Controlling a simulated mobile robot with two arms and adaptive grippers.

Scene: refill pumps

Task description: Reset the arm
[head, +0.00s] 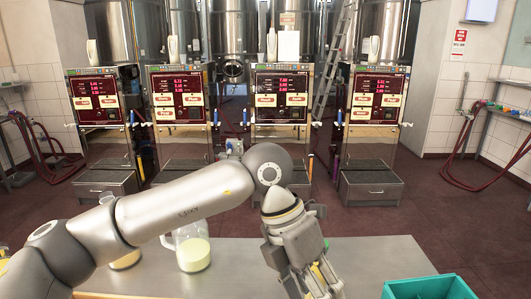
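My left arm comes in from the left and crosses over the grey table (370,261). Its wrist points down, with the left gripper (318,283) low over the table right of centre. The fingers are partly hidden by the gripper body and run close to the lower picture edge, so I cannot tell whether they are open or shut. My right gripper is not in view. A clear jug (194,254) with pale yellow liquid stands on the table behind my forearm, apart from the gripper. A second vessel with pale yellow content (126,261) is partly hidden by the arm.
A teal crate (428,288) sits at the table's front right. Several filling machines with red displays (281,94) stand across the floor, with steel tanks (232,28) behind them. A ladder (335,60) leans there. Red hoses (45,150) hang at the side walls.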

